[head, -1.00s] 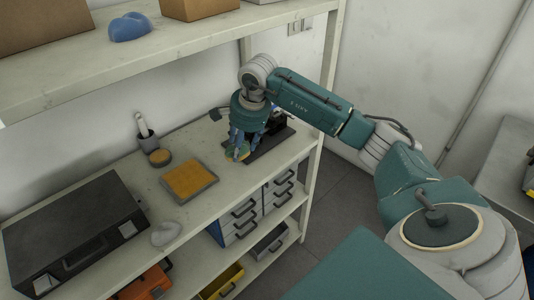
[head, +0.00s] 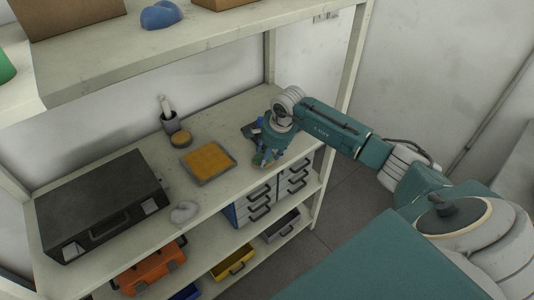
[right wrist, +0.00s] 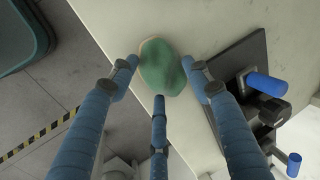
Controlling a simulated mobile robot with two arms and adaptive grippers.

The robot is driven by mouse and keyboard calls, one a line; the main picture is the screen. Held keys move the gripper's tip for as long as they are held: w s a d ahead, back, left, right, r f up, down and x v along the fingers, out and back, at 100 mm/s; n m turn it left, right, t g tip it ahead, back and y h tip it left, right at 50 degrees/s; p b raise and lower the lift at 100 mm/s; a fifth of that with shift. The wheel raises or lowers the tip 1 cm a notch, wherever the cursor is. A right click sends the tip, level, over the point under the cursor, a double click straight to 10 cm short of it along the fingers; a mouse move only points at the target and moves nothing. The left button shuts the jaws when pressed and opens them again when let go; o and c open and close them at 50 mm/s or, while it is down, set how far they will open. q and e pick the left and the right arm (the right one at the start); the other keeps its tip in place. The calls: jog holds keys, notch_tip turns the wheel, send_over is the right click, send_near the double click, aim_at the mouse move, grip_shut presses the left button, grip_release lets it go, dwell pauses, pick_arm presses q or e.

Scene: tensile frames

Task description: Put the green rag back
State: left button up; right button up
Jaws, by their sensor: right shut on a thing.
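The green rag (right wrist: 163,68) is a rounded green lump with a tan edge in the right wrist view. It lies between the blue fingers of my right gripper (right wrist: 162,80), which is shut on it. In the head view my right gripper (head: 264,160) points down near the front edge of the middle shelf (head: 225,120), at its right end. There the rag is mostly hidden by the fingers. The right wrist view shows the shelf edge and floor beneath. My left gripper is in neither view.
A dark stand (right wrist: 245,85) with blue knobs is close beside the gripper. The upper shelf (head: 200,45) holds a blue lump (head: 160,15) and a green object (head: 5,68).

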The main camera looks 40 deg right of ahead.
jog(key=shift+f, duration=0.1)
jog(key=o, duration=1.1)
jog(key=shift+c, duration=0.2)
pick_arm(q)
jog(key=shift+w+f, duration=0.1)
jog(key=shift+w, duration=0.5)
pick_arm(e)
jog(key=shift+r, duration=0.3)
pick_arm(q)
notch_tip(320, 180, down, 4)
jog(key=b, duration=0.3)
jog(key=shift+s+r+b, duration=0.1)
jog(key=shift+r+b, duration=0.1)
jog(key=shift+b, duration=0.2)
pick_arm(e)
jog(key=v, duration=1.1)
jog(key=shift+s+r, duration=0.15)
jog(key=shift+r, duration=0.15)
